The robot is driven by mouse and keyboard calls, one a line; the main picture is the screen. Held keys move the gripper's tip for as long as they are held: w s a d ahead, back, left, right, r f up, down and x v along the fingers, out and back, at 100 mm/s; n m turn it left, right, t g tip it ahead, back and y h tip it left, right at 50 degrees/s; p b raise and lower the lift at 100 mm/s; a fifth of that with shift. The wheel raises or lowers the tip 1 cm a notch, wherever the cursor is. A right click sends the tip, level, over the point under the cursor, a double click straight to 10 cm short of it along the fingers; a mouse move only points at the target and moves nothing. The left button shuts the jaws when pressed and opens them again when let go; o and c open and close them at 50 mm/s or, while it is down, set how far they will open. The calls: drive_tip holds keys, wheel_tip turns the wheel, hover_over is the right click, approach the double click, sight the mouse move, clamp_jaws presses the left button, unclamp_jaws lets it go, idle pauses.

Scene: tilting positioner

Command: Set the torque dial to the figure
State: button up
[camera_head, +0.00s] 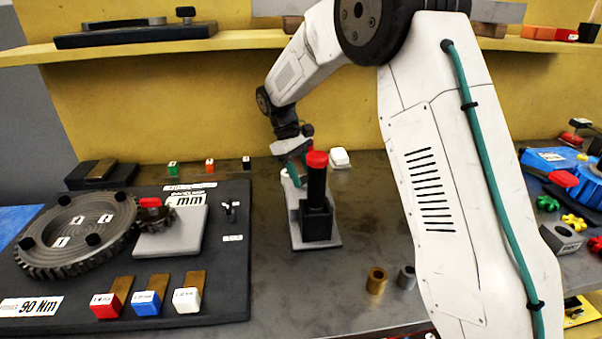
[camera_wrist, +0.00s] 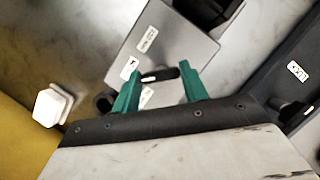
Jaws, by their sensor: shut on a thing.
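The figure "90 Nm" is printed on a white label (camera_head: 38,306) at the front left of the black board. A grey plate (camera_head: 328,243) carries a black post (camera_head: 317,188) with a red cap. My gripper (camera_head: 294,178) is low behind the post, partly hidden by it. In the wrist view, its green fingers (camera_wrist: 160,88) stand on either side of a short dark bar (camera_wrist: 161,75), which looks like the dial's knob, and are shut on it. White labels lie on the grey plate (camera_wrist: 178,45) beside it. The dial's scale and setting cannot be read.
The black board (camera_head: 225,270) holds a large gear (camera_head: 75,262) and red, blue and white labelled blocks. A white block (camera_head: 339,157) is near my gripper. Two small bushings (camera_head: 377,281) stand at the front. A yellow shelf (camera_head: 240,40) runs behind.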

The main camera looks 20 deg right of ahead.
drive_tip(key=shift+w+m+y, duration=0.1)
drive_tip(key=shift+m+y, duration=0.5)
drive_tip(key=shift+m, duration=1)
drive_tip(key=o, duration=1)
drive_tip(key=shift+d, duration=0.1)
drive_tip(key=shift+r, duration=0.15)
drive_tip(key=shift+w+r, duration=0.2)
drive_tip(key=shift+r, duration=0.1)
drive_tip(key=shift+w+a+r, duration=0.2)
drive_tip(key=shift+w+r, duration=0.2)
drive_tip(key=shift+r, duration=0.1)
drive_tip(key=shift+w+a+r, duration=0.15)
drive_tip(key=shift+w+r, duration=0.25)
drive_tip(key=shift+r, duration=0.1)
drive_tip(key=w+a, duration=0.1)
drive_tip(key=w, duration=0.2)
drive_tip(key=w+a, duration=0.1)
drive_tip(key=w, duration=0.3)
drive_tip(key=w+a, duration=0.1)
drive_tip(key=w, duration=0.2)
drive_tip(key=shift+w+a, duration=0.25)
drive_tip(key=shift+a, duration=0.05)
